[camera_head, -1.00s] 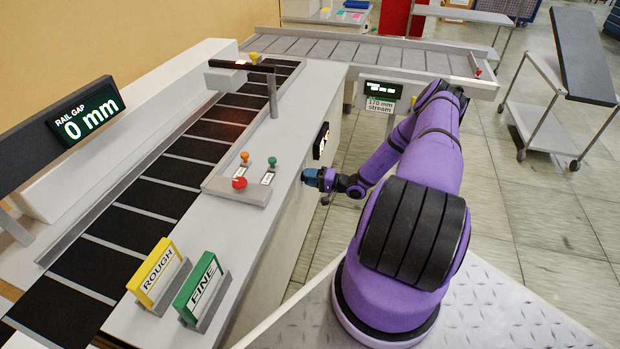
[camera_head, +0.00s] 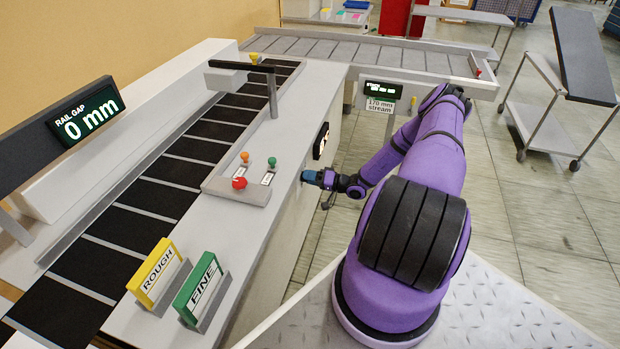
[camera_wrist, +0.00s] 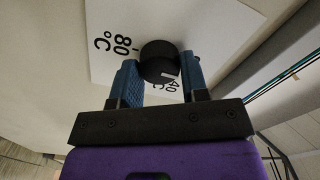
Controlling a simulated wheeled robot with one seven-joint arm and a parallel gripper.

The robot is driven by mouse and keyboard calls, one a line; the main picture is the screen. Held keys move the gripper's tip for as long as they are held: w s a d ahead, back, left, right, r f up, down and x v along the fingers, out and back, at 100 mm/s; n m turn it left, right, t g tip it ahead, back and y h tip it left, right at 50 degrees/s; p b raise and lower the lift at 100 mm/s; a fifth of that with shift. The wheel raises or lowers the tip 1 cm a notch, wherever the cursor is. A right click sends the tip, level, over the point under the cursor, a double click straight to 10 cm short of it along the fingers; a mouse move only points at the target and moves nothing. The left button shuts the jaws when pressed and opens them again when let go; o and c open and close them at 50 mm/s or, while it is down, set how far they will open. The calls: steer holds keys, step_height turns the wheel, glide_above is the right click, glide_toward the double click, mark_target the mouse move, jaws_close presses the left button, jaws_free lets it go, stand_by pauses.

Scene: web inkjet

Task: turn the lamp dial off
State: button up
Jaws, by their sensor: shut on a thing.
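The dial (camera_wrist: 160,60) is a round black knob on a white plate (camera_wrist: 210,22) in the wrist view. The plate carries marks reading 80 °C and 40, partly covered by the dial and a finger. My gripper (camera_wrist: 160,82) has its blue fingers on either side of the dial, shut on it. In the head view my gripper (camera_head: 308,176) is at the side face of the white counter, and the dial is hidden there. The lamp (camera_head: 240,67) is a dark bar on a post over the belt. The belt under it looks dark, without glow.
A small black panel (camera_head: 321,141) is on the counter side just above my gripper. A control box (camera_head: 238,185) with a red knob stands on the counter top. ROUGH (camera_head: 158,273) and FINE (camera_head: 201,289) signs stand nearer.

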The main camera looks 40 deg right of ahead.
steer(key=o, duration=0.9)
steer(key=v, duration=1)
steer(key=shift+s+d, duration=0.2)
steer(key=shift+s, duration=0.15)
steer(key=shift+s, duration=0.1)
